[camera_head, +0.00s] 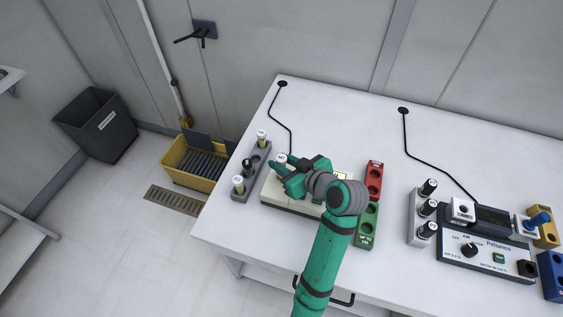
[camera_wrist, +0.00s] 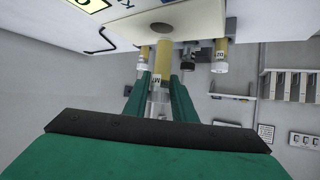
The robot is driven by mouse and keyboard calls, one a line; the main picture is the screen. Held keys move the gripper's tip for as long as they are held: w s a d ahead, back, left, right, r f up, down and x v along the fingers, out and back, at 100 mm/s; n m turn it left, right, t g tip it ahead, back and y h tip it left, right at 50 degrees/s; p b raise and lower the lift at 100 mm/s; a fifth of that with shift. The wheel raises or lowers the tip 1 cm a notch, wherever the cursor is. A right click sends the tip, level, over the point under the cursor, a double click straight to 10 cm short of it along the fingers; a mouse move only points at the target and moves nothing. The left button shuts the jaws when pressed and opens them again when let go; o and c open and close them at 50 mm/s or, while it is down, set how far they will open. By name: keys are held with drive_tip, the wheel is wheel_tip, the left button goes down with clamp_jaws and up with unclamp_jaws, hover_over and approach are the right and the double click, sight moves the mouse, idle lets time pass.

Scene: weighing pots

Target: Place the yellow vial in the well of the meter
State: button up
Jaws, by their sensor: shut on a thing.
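My gripper (camera_head: 283,168) is shut on a yellow vial (camera_wrist: 164,62). The vial's white lettered cap (camera_head: 281,157) shows between the fingertips. In the wrist view the fingers (camera_wrist: 160,92) grip the vial near its cap, and its yellow end points at the round well (camera_wrist: 161,27) in the cream meter's top. The end looks close to the well; I cannot tell whether it has entered. The cream meter (camera_head: 272,194) lies under my gripper and is partly hidden by it in the head view.
A grey rack (camera_head: 257,158) with several capped vials stands just left of the meter. A red block (camera_head: 374,175) and a green block (camera_head: 367,229) stand right of it. A second device (camera_head: 486,252) with its own vial rack (camera_head: 414,215) is farther right.

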drive_tip(key=shift+w+f, duration=0.25)
drive_tip(key=shift+f, duration=0.1)
drive_tip(key=f, duration=0.1)
drive_tip(key=w+f, duration=0.1)
drive_tip(key=f, duration=0.1)
drive_tip(key=shift+d, duration=0.15)
clamp_jaws()
drive_tip(key=shift+s+f, duration=0.2)
drive_tip(key=shift+f, duration=0.1)
drive_tip(key=shift+f, duration=0.15)
drive_tip(key=o, duration=1)
unclamp_jaws()
drive_tip(key=shift+o, duration=0.2)
